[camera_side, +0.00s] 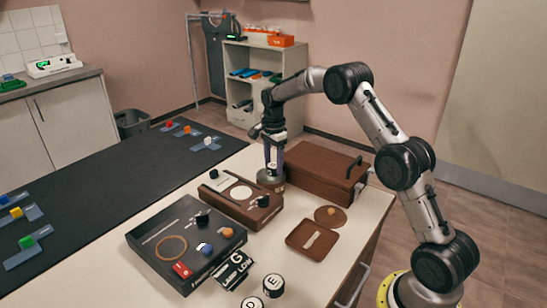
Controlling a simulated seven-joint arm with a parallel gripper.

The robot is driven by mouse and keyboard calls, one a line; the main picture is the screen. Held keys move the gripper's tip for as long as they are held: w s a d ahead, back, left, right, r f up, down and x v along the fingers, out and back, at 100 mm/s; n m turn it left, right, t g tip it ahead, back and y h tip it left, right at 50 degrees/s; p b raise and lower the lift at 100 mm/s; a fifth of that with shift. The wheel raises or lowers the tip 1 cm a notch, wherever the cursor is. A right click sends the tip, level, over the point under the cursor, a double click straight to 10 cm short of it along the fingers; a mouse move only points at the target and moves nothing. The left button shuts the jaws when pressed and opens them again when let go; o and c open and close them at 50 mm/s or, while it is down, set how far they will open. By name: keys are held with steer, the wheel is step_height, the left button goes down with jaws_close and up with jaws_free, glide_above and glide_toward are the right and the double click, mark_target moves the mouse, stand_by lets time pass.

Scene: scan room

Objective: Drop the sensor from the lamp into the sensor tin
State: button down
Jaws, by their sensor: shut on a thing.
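My gripper (272,170) points straight down at the back of the pale table. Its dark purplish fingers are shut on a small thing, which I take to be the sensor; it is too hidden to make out. Directly below the fingertips is a short grey round body (270,181), between the brown panel and the brown box. I cannot tell whether it is the lamp or the sensor tin, or whether the fingertips are inside it or just above.
A brown panel (236,208) with a white disc lies in front of the gripper. A brown lidded box (318,172) stands close on its right. A black panel (172,258), a brown tray (297,239) and round black-and-white pieces (273,285) lie nearer. A dark mat (110,195) lies left.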

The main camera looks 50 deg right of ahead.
mark_target(273, 165)
steer(key=shift+f, duration=0.2)
steer(key=shift+c, duration=0.4)
jaws_free()
step_height(273, 165, up, 14)
stand_by(0.3)
